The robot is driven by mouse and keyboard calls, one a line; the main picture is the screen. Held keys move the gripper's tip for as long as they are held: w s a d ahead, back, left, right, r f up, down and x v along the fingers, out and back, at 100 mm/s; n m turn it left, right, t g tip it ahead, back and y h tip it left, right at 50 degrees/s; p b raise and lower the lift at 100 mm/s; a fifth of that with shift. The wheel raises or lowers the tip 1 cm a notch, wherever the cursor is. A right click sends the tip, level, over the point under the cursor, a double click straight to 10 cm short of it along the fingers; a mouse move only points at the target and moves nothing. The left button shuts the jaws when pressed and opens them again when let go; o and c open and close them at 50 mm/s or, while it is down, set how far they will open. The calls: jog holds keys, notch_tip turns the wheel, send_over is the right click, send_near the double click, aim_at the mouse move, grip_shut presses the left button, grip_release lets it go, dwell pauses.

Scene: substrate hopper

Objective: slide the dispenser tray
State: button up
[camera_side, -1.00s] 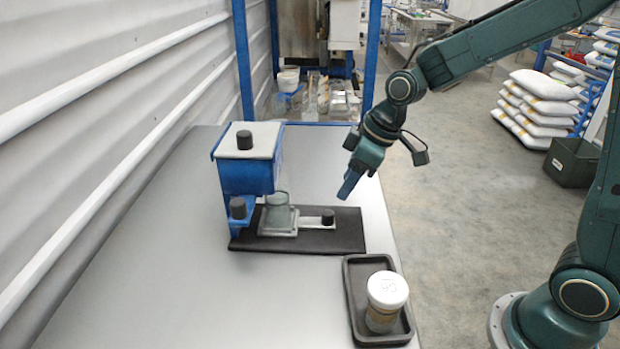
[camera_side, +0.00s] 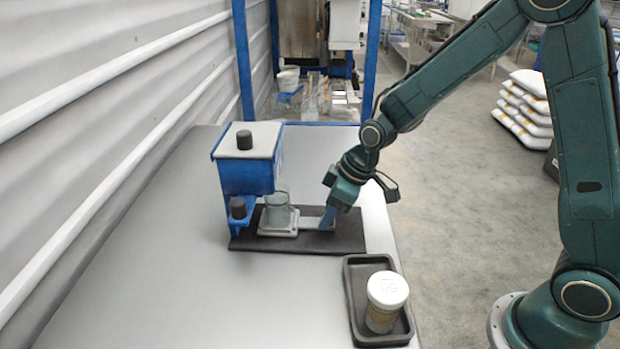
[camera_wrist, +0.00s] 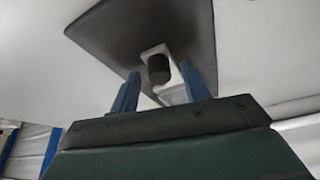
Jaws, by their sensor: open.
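The dispenser has a blue hopper (camera_side: 247,175) with a pale lid and a black knob on top. Below it, a pale sliding tray (camera_side: 316,223) lies on a black base plate (camera_side: 345,238) and reaches out to the right. A clear cup (camera_side: 278,210) stands on the tray's square block. My gripper (camera_side: 328,217) is down at the tray's outer end. In the wrist view, its blue fingers (camera_wrist: 160,88) are open, one on each side of the tray's black knob (camera_wrist: 158,68). The knob is hidden by the fingers in the side view.
A jar with a white lid (camera_side: 388,288) stands in a black tray (camera_side: 362,325) at the table's front right. The left part of the grey table (camera_side: 150,270) is clear. A blue frame post (camera_side: 243,60) rises behind the table.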

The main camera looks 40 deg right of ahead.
aim_at(300, 220)
grip_shut()
jog(key=shift+w+a, duration=1.7)
jog(key=shift+w, duration=0.1)
grip_release()
jog(key=shift+r, duration=0.1)
jog(key=v, duration=1.3)
jog(key=shift+s+r, duration=0.2)
jog(key=shift+r, duration=0.05)
